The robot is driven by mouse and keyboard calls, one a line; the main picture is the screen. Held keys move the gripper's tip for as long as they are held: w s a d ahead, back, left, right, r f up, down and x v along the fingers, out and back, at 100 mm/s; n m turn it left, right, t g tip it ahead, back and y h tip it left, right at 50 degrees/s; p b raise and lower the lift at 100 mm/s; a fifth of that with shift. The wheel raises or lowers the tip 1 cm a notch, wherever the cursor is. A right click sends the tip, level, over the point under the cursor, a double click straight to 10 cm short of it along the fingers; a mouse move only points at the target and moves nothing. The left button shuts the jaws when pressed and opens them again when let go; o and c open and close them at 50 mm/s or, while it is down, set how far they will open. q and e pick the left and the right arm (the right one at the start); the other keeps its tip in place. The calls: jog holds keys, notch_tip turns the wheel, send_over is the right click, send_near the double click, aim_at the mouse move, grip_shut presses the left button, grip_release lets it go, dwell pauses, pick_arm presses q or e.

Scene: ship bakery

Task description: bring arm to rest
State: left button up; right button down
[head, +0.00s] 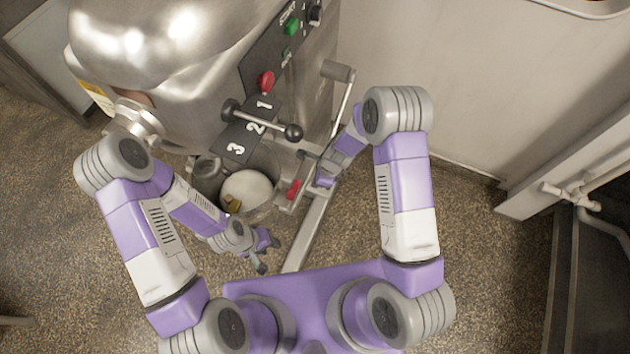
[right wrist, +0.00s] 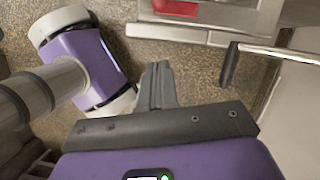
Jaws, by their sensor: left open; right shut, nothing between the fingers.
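My left gripper (head: 268,255) is open and empty in the head view. It hangs low, just in front of the mixer's bowl (head: 277,205).
A large steel mixer (head: 185,85) stands ahead, with a black-knobbed gear lever (head: 262,121) and a red button (head: 266,82). A crank handle (head: 338,72) rises close to my right arm. A pale wall stands behind. Open floor (head: 485,240) lies at the right.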

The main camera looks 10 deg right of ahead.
dwell(0.6)
jog(key=s+d+f+n+y, duration=0.1)
jog(key=s+n, duration=1.7)
jog(key=shift+d+f, duration=0.4)
